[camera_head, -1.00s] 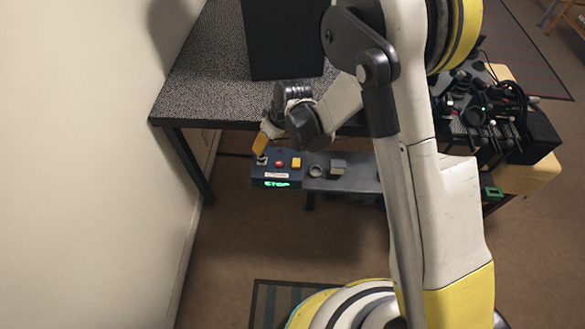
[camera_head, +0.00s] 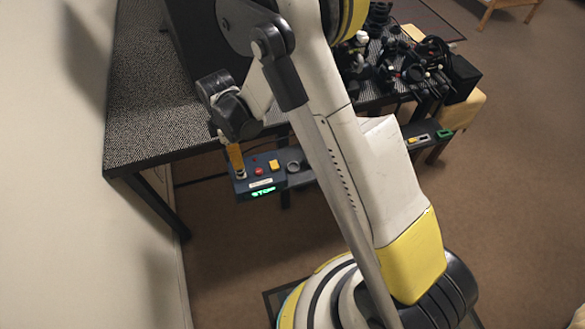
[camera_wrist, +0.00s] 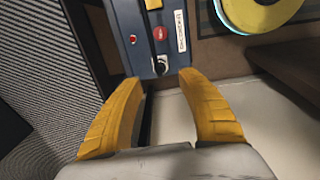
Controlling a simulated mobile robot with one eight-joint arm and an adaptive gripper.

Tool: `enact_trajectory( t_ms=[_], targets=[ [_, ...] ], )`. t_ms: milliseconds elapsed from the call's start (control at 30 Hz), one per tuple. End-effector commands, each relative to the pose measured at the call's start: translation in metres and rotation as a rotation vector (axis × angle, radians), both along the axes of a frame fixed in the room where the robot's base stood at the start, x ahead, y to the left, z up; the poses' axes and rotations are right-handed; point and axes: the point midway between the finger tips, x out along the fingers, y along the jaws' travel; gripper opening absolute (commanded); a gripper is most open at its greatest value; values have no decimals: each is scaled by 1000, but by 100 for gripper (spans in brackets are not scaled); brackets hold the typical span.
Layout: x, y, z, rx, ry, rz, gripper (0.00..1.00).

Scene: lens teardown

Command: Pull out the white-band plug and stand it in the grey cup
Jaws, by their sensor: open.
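A small dark round piece with a pale ring (camera_wrist: 160,64), which looks like the white-band plug, sits at the near end of the dark blue panel in the wrist view. In the head view it is tiny, just below my yellow fingertips (camera_head: 238,170). My gripper (camera_wrist: 161,77) is open, its fingertips on either side of and just short of this piece, nothing between them. A grey ring-shaped rim (camera_head: 294,166), probably the grey cup, stands right of the panel's buttons in the head view. The wrist view does not show it.
A dark table (camera_head: 150,130) lies behind, a wall at left. Cluttered black gear (camera_head: 420,65) stands at right.

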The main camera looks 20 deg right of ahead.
Motion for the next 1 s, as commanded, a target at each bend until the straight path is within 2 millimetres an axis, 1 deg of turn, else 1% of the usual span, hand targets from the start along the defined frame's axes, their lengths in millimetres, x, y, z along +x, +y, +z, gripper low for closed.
enact_trajectory(
  t_ms=[167, 267, 600, 800, 1000],
  targets=[
    [0, 0, -13, 0, 0, 0, 46],
    [0, 0, -24, 1, 0, -1, 46],
    [0, 0, -75, 1, 0, -1, 46],
    [0, 0, -87, 1, 0, -1, 46],
    [0, 0, -89, 1, 0, -1, 46]
  ],
)
